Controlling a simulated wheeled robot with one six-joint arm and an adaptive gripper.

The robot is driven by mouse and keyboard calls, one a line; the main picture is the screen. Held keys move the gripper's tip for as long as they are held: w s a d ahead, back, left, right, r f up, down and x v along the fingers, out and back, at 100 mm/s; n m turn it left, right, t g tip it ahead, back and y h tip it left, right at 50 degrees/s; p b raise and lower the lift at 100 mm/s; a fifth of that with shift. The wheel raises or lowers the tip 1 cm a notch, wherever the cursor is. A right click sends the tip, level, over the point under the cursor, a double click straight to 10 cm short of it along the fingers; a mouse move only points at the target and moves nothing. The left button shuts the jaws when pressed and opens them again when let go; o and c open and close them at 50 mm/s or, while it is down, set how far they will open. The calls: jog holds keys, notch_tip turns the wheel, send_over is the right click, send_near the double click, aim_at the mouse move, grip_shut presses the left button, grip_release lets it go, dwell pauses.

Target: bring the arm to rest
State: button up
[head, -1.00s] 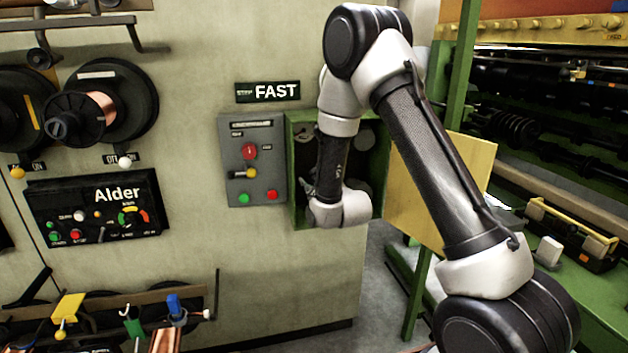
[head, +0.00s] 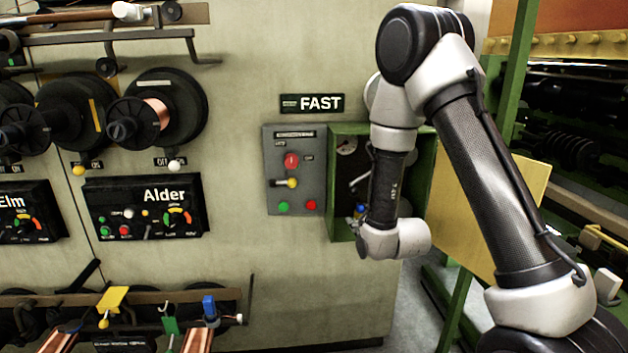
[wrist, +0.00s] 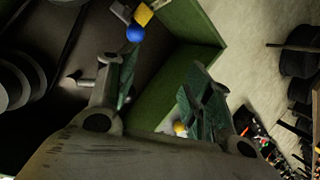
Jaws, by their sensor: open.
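My gripper (wrist: 160,95) shows in the wrist view with its two fingers spread apart and nothing between them. In that view it is near the open green box (wrist: 205,25), whose inside shows a blue ball-shaped part (wrist: 136,34) and a yellow part (wrist: 143,15). In the head view my arm is folded in front of the green box (head: 334,190), and its wrist hangs by the box's lower right part. The gripper itself is hidden there behind the wrist.
Spools (head: 165,120) and the Alder panel (head: 145,225) are further left. A yellow board (head: 480,215) and green post stand right.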

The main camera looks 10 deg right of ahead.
jog(key=s+f+m+g, duration=0.1)
jog(key=s+f+g, duration=0.45)
jog(key=f, duration=0.25)
jog(key=s+d+r+m+g+h, duration=0.15)
jog(key=s+g, duration=0.25)
jog(key=s, duration=0.4)
jog(key=s+d+r+m, duration=0.1)
jog(key=s+d+r, duration=0.2)
jog(key=s+r, duration=0.4)
jog(key=s+d+r+m, duration=0.1)
jog(key=s+d+r, duration=0.3)
jog(key=s+r, duration=0.3)
jog(key=s+d+r+m, duration=0.2)
jog(key=s+d+r, duration=0.2)
jog(key=s+r, duration=0.4)
notch_tip(320, 180, up, 5)
jog(key=shift+r, duration=0.15)
